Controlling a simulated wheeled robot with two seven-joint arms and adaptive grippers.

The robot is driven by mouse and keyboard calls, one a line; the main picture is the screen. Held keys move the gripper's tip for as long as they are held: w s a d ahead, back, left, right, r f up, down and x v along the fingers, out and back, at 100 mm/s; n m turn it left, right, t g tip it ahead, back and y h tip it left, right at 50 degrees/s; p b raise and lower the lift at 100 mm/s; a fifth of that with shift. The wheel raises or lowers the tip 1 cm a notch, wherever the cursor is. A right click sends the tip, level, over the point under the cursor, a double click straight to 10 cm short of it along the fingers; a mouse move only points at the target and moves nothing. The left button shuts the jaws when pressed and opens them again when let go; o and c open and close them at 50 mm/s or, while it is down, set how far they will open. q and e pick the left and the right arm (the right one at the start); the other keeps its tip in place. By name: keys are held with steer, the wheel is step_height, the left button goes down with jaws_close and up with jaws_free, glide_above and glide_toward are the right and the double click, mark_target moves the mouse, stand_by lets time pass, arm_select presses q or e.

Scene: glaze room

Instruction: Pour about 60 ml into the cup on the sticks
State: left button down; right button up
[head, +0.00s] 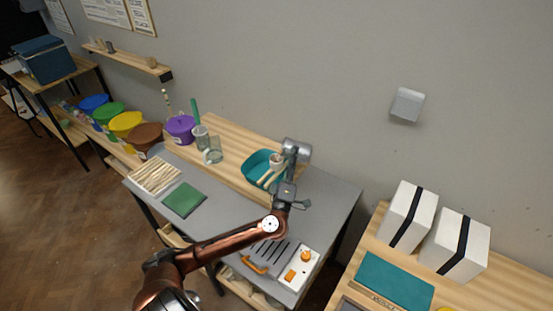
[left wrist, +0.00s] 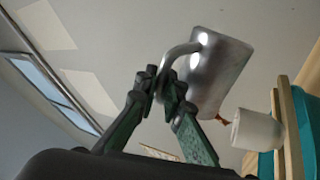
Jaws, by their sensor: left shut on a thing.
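My left gripper (head: 290,171) is shut on the handle of a grey metal jug (head: 297,149). In the left wrist view its green fingers (left wrist: 168,92) close on the curved handle of the jug (left wrist: 222,68). The jug is tilted beside and above a small white cup (head: 276,160). A short red-brown streak (left wrist: 223,117), which looks like liquid, shows between the jug's lip and the cup (left wrist: 256,129). The cup stands on wooden sticks (head: 265,178) across a teal basin (head: 250,166). The level in the cup is hidden. My right gripper is out of view.
Glass jars (head: 213,152) and a purple tub (head: 181,128) stand left of the basin. A green mat (head: 184,200) and a slatted wooden board (head: 155,176) lie on the grey table (head: 228,216). A white device with orange knobs (head: 298,268) is at the front.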

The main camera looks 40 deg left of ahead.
mark_target(301, 157)
arm_select(q)
steer(key=shift+s+a+r+n+y+p, duration=0.1)
steer(key=shift+a+r+n+y+p, duration=0.15)
steer(key=shift+n, duration=0.4)
steer(key=shift+s+a+r+n+y+p, duration=0.1)
steer(key=shift+n+y+p, duration=0.2)
steer(key=shift+n, duration=0.35)
stand_by(1.0)
